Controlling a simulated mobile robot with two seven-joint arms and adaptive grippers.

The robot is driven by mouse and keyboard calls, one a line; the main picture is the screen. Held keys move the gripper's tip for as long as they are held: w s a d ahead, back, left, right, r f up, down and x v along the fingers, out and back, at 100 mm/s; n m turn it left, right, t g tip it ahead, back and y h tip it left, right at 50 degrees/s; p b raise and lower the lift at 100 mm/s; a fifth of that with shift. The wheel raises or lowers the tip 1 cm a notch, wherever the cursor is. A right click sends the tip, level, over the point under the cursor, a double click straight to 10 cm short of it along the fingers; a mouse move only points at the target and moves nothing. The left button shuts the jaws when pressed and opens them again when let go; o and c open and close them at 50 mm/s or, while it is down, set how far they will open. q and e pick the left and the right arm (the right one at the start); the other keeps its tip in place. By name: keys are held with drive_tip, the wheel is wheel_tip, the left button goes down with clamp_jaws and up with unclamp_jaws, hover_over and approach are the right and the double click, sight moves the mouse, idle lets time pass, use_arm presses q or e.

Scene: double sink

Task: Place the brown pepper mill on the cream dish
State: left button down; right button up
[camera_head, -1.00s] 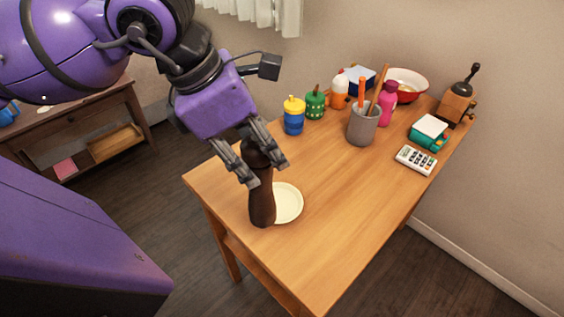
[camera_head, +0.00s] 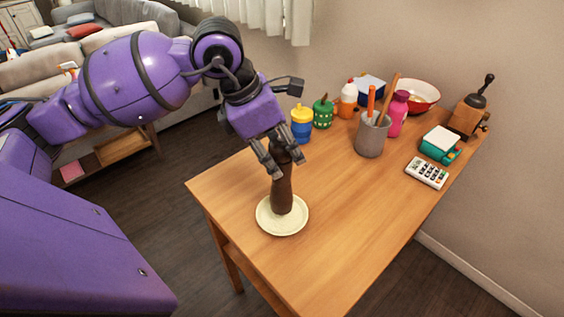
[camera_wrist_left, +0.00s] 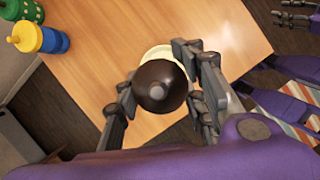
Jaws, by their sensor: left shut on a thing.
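The brown pepper mill (camera_head: 282,192) is upright over the middle of the cream dish (camera_head: 283,228), its base within the rim. I cannot tell whether it rests on the dish or hangs just above it. My left gripper (camera_head: 282,152) is shut around the mill's upper part. In the left wrist view the mill's round dark top (camera_wrist_left: 160,87) sits between the fingers and hides most of the dish (camera_wrist_left: 157,53). Part of my right gripper (camera_wrist_left: 293,12) shows at the upper right corner of the left wrist view; its jaw state is unclear.
A blue and yellow jar (camera_head: 302,124), a green jar (camera_head: 322,114), a grey utensil holder (camera_head: 371,138), a pink bottle (camera_head: 397,115), a calculator (camera_head: 427,173) and a grinder (camera_head: 470,117) stand toward the table's back and right. The wooden table's (camera_head: 345,225) front right is clear.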

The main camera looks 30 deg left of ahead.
use_arm(q)
drive_tip(key=shift+w+f, duration=0.4)
drive_tip(key=shift+f, duration=1.7)
drive_tip(key=shift+f, duration=0.2)
drive_tip(key=c, duration=1.1)
unclamp_jaws()
drive_tip(key=shift+a+r, duration=0.1)
drive_tip(key=shift+r, duration=0.5)
drive_tip(key=v, duration=1.1)
drive_tip(key=shift+s+a+r, duration=0.1)
drive_tip(key=shift+s+r, duration=0.05)
drive_tip(key=shift+s, duration=0.05)
